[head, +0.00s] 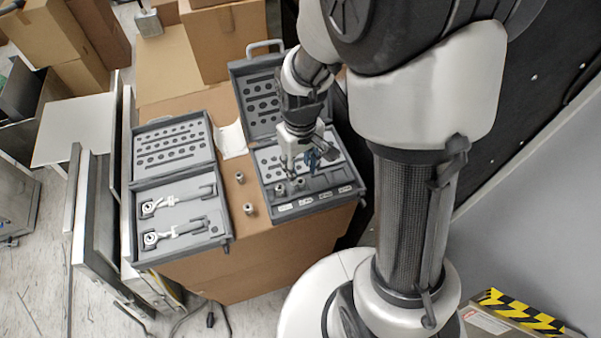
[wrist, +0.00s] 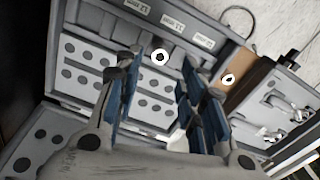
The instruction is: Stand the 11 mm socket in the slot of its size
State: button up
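My gripper (head: 294,172) is over the right-hand open case (head: 318,205), pointing down. In the wrist view its blue-grey fingers (wrist: 164,65) are apart, with a visible gap between them. A small metal socket (wrist: 160,56) shows end-on between the fingertips, as a bright ring with a dark hole. It appears upright in the row of slots beside the labels, and neither finger clearly touches it. White size labels (wrist: 173,22) run along the case's front edge; their print is too small to read surely. Which socket is the 11 mm one, I cannot tell.
Two sockets stand on the cardboard top between the cases, a farther one (head: 240,177) and a nearer one (head: 249,209). The left case (head: 185,222) is open and holds two wrench-like tools. The right case's raised lid (head: 240,88) stands behind my gripper.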

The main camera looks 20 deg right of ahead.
notch_tip(320, 180, up, 5)
notch_tip(320, 180, up, 11)
jog(key=m+t, duration=0.1)
jog(key=t, duration=0.1)
send_over(301, 181)
jog(key=s, duration=0.6)
jog(key=s+r+m+t, duration=0.1)
jog(key=s+r+t, duration=0.1)
jog(key=s+r, duration=0.3)
jog(key=s, duration=0.4)
jog(key=shift+m+t+p, duration=0.3)
jog(key=shift+p, duration=0.1)
notch_tip(301, 181, down, 13)
jog(key=b, duration=1.3)
jog(key=shift+r, duration=0.1)
